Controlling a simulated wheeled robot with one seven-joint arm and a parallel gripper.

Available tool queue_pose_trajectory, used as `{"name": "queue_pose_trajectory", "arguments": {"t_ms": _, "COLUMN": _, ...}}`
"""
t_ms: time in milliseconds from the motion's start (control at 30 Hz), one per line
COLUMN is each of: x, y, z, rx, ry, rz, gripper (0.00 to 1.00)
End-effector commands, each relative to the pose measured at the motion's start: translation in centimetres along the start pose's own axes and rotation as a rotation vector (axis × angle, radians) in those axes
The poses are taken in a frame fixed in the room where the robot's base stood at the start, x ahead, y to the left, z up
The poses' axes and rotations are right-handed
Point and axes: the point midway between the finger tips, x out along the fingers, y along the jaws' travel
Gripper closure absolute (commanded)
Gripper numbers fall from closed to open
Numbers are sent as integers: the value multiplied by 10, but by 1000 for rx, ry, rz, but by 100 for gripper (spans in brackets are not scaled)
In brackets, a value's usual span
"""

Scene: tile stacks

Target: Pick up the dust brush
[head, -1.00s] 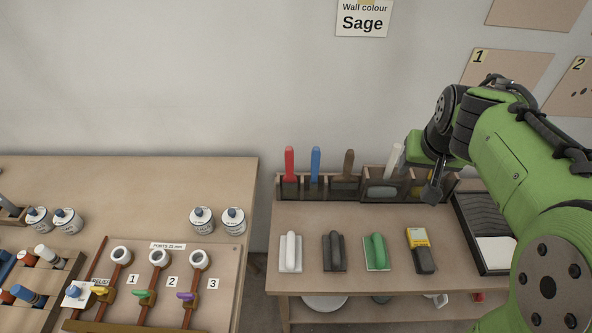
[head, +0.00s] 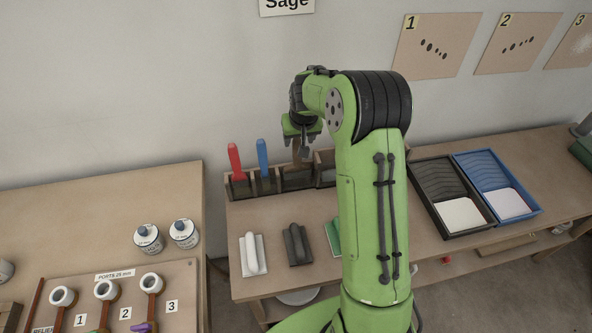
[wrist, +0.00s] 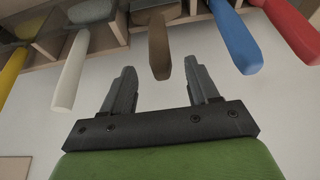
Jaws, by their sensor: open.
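A brown-handled tool (wrist: 159,48), possibly the dust brush, stands upright in the wall-side rack (head: 298,180). Its lower end is hidden in the rack, so I cannot tell its kind for sure. My gripper (wrist: 158,80) is open and empty, with the brown handle's end showing between its two fingers in the wrist view. The handle does not appear gripped. In the head view my gripper (head: 305,150) is over the rack, right of the blue handle, and largely covers the brown one.
A blue handle (head: 262,153) and a red handle (head: 235,160) stand left of my gripper. The wrist view also shows a white handle (wrist: 70,75) and a yellow one (wrist: 12,72). Several floats, including a white one (head: 253,254), lie on the bench. Trays (head: 452,208) stand right.

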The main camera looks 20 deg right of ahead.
Motion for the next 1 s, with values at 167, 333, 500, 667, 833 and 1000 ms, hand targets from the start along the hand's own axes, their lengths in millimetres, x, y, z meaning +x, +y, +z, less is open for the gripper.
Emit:
{"name": "queue_pose_trajectory", "arguments": {"t_ms": 167, "x": 32, "y": -1, "z": 0, "rx": -1, "ry": -2, "rz": -2, "gripper": 40}}
{"name": "queue_pose_trajectory", "arguments": {"t_ms": 333, "x": 52, "y": -1, "z": -1, "rx": -1, "ry": 0, "rz": -1, "gripper": 40}}
{"name": "queue_pose_trajectory", "arguments": {"t_ms": 500, "x": 52, "y": -1, "z": -2, "rx": -1, "ry": 1, "rz": 0, "gripper": 40}}
{"name": "queue_pose_trajectory", "arguments": {"t_ms": 667, "x": 52, "y": -1, "z": -2, "rx": -1, "ry": 0, "rz": 0, "gripper": 60}}
{"name": "queue_pose_trajectory", "arguments": {"t_ms": 833, "x": 52, "y": -1, "z": -2, "rx": -1, "ry": 0, "rz": 0, "gripper": 86}}
{"name": "queue_pose_trajectory", "arguments": {"t_ms": 1000, "x": 52, "y": -1, "z": -2, "rx": -1, "ry": 1, "rz": 0, "gripper": 96}}
